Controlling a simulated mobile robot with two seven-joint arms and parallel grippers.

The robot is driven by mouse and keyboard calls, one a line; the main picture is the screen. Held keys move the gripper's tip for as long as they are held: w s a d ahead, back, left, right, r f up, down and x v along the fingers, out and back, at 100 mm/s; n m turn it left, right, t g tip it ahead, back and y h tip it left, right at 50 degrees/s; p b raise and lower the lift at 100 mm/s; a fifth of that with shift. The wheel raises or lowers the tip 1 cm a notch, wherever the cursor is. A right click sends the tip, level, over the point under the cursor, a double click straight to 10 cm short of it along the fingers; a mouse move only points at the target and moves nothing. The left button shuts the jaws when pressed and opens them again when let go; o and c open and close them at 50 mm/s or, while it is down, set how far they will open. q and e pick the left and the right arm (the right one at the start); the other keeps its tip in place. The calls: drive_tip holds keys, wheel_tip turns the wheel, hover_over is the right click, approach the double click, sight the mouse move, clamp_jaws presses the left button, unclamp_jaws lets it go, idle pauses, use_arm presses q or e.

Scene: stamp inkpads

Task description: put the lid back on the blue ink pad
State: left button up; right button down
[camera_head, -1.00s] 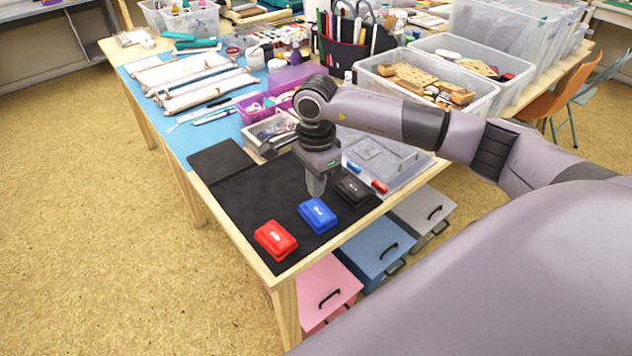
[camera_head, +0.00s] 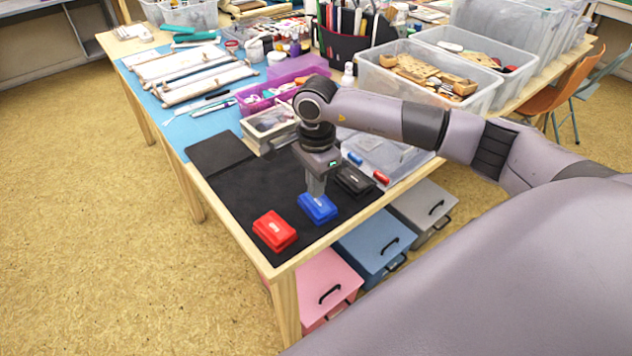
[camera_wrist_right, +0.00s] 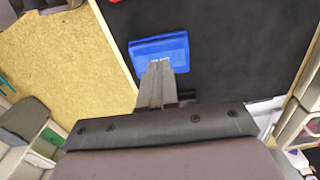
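The blue ink pad (camera_head: 320,211) lies on the black mat between the red and black pads. It looks closed, with its lid on, like the red one; no separate blue lid shows. My right gripper (camera_head: 316,191) points down at the blue pad, its fingertips over the pad's far edge. In the wrist view the blue pad (camera_wrist_right: 158,48) lies just beyond the right gripper's fingertips (camera_wrist_right: 160,64). The fingers are together, with nothing seen between them. I cannot tell whether they touch the lid. My left gripper is not in view.
The red ink pad (camera_head: 274,231) stands left of the blue one, the black ink pad (camera_head: 354,181) right. A clear tray (camera_head: 392,163) with small red and blue pieces lies behind. The black mat (camera_head: 238,196) has free room at left; the table's front edge is close.

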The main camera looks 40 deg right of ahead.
drive_tip(key=shift+f+b, duration=1)
drive_tip(key=shift+f, duration=0.35)
drive_tip(key=shift+r, duration=0.15)
wheel_tip(320, 180, up, 7)
drive_tip(key=p, duration=0.4)
drive_tip(key=shift+p, duration=0.3)
idle(0.5)
